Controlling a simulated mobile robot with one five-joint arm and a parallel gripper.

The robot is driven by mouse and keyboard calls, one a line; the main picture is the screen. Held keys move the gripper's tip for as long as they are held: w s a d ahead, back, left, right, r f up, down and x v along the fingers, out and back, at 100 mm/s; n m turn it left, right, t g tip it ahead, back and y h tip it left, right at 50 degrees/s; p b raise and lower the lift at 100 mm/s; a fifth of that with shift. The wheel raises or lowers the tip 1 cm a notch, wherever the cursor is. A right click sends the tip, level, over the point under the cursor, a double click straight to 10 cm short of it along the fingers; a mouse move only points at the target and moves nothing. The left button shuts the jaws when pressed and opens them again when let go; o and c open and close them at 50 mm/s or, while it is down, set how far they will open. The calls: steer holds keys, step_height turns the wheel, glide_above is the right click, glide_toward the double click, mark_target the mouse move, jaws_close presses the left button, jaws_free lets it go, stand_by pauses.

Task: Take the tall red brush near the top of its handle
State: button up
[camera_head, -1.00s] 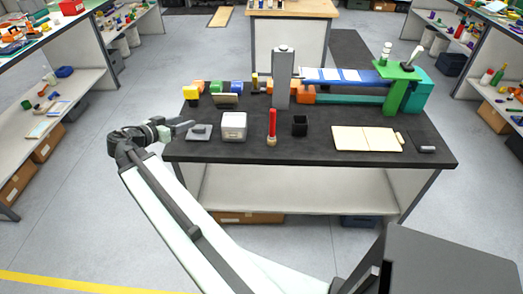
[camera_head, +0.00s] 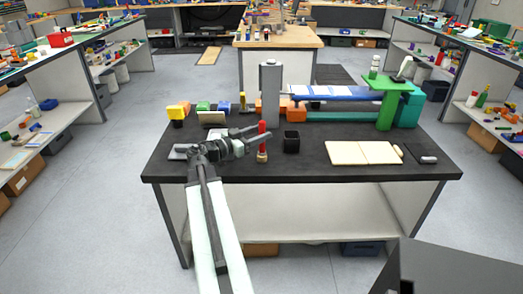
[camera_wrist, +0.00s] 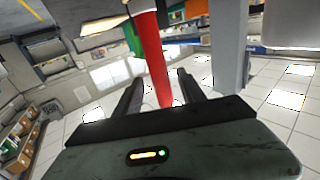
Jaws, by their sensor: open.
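The tall red brush (camera_head: 262,141) stands upright on the dark table, red handle up and tan foot down. My gripper (camera_head: 258,132) is at the upper part of the handle, reaching in from the left. In the wrist view the red handle (camera_wrist: 150,45) runs down between my two open fingers (camera_wrist: 160,78), its rounded end close to the palm. A gap shows on both sides of the handle. Whether a finger touches it is hard to tell.
A black open box (camera_head: 291,142) stands right of the brush, and a tall grey post (camera_head: 270,90) behind it. A pale board (camera_head: 362,153) lies to the right. My arm covers the white box's place. The table front below the brush is clear.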

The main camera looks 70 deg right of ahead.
steer(key=x, duration=0.4)
steer(key=shift+s+d+f, duration=0.1)
steer(key=shift+d, duration=0.25)
steer(key=shift+a, duration=0.1)
jaws_close()
stand_by(0.8)
